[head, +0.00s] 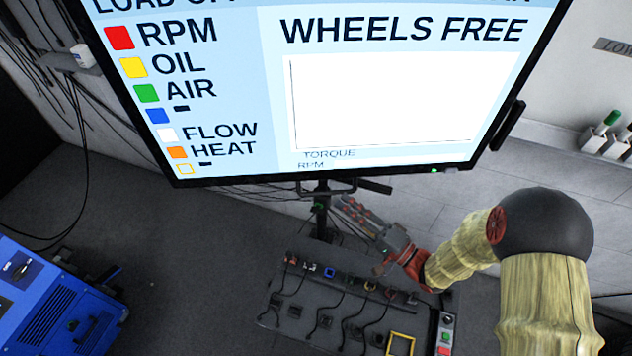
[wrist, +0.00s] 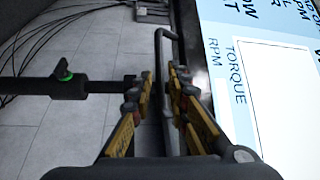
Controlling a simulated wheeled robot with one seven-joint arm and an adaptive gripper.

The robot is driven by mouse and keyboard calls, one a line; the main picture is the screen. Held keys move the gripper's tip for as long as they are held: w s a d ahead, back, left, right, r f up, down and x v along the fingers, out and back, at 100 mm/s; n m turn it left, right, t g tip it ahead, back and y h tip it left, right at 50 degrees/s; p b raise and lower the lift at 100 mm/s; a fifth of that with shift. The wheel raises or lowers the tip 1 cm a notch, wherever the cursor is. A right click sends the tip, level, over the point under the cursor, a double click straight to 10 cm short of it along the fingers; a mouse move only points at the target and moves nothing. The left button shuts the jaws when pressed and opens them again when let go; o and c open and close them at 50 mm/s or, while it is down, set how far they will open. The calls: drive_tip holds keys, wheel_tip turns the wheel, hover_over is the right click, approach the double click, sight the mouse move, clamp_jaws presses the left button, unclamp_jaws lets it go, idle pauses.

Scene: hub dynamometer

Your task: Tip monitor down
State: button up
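The monitor (head: 375,105) is a large screen with a black frame, reading "WHEELS FREE". It fills the top of the head view, tilted in the picture, and its screen edge shows at right in the wrist view (wrist: 250,90). A dark bar handle (head: 327,190) hangs under its lower edge; in the wrist view the handle (wrist: 159,50) runs down between my fingers. My gripper (head: 352,208) is just below the monitor's lower edge. Its fingers (wrist: 162,85) stand apart on either side of the handle, with a narrow gap at the tips. Whether they touch it is unclear.
A low panel with cables and connectors (head: 330,300) stands below my gripper. A blue machine (head: 60,300) is at lower left. Loose cables hang at left. Grey floor lies between.

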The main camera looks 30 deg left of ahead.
drive_tip(key=b+x, duration=0.2)
drive_tip(key=x, duration=0.9)
drive_tip(key=shift+c, duration=0.9)
clamp_jaws()
drive_tip(key=shift+f, duration=0.15)
